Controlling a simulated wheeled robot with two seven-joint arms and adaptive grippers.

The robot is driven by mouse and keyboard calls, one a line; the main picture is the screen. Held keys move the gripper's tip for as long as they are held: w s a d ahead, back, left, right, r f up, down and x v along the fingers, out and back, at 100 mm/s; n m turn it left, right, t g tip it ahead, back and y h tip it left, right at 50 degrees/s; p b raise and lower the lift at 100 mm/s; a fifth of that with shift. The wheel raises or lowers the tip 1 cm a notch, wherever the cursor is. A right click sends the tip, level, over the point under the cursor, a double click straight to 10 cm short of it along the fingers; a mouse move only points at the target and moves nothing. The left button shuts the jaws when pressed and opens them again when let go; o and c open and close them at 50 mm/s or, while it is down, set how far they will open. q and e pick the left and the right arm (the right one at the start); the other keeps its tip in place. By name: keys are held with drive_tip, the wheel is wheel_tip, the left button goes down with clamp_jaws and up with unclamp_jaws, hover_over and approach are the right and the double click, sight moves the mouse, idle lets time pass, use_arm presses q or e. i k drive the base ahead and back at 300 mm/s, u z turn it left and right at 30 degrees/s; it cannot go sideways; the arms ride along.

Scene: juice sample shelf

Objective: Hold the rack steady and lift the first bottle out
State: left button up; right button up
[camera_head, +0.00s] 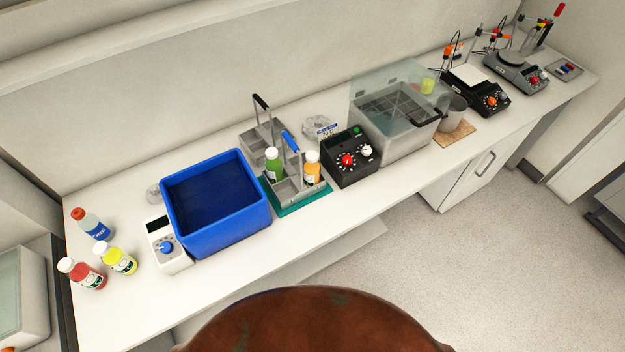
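A grey rack (288,189) with a tall handle stands on a teal mat (303,203) at the middle of the bench. A green bottle (273,164) with a white cap stands upright in its left part. An orange bottle (312,170) with a white cap stands upright in its right part. A blue-gripped item (290,142) leans at the back of the rack. Neither of my grippers shows in the head view.
A blue bin (216,203) stands close left of the rack, and a black control box (349,158) with a clear-lidded bath (398,117) stands right.

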sight(311, 166)
drive_tip(key=k, duration=0.35)
drive_tip(key=z, duration=1.05)
drive_tip(key=i, duration=1.25)
drive_tip(key=u, duration=0.9)
